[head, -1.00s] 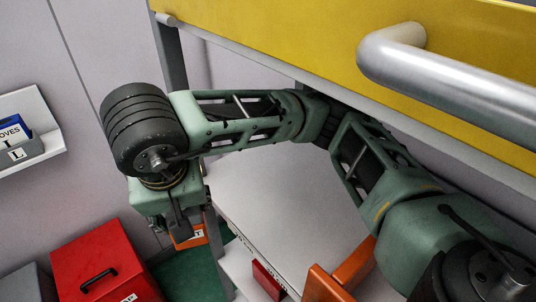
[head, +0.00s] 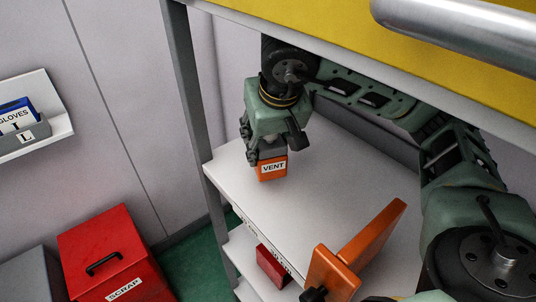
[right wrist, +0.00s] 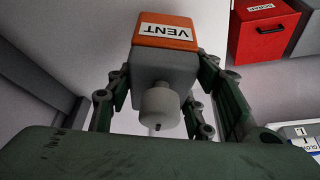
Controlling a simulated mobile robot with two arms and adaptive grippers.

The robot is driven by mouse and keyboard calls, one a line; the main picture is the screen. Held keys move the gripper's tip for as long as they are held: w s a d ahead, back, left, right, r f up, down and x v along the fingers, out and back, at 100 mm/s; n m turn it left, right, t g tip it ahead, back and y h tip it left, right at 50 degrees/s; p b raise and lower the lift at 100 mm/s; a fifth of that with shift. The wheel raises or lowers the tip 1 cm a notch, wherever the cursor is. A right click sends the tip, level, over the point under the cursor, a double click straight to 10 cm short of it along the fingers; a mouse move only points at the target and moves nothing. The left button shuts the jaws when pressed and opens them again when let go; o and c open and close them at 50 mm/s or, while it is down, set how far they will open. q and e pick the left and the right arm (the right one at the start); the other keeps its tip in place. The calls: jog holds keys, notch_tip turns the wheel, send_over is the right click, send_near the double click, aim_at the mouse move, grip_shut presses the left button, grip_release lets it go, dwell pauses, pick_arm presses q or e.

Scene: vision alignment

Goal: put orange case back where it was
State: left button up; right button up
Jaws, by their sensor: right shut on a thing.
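The orange case (head: 272,167) is a small box with a white VENT label and a grey upper part. My right gripper (head: 268,148) is shut on it, fingers pointing down. It is over the left part of the white shelf top (head: 315,190); I cannot tell whether its bottom touches the surface. In the right wrist view the case (right wrist: 166,30) shows its orange band, grey body and a pale round knob, between the fingers of the right gripper (right wrist: 165,85). My left gripper is not in view.
An orange angled piece (head: 370,245) stands at the shelf's front right. A grey post (head: 203,100) rises at the shelf's left, under a yellow panel (head: 330,25). A red SCRAP box (head: 105,250) stands lower left. A wall tray holds a blue GLOVES box (head: 18,115).

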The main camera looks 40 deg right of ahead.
notch_tip(320, 180, down, 3)
jog(key=shift+f+b, duration=0.1)
jog(key=shift+b, duration=0.7)
jog(key=shift+f, duration=0.25)
jog(key=shift+r, duration=0.1)
jog(key=o, duration=1)
jog(key=shift+c, duration=0.2)
jog(key=o, duration=0.4)
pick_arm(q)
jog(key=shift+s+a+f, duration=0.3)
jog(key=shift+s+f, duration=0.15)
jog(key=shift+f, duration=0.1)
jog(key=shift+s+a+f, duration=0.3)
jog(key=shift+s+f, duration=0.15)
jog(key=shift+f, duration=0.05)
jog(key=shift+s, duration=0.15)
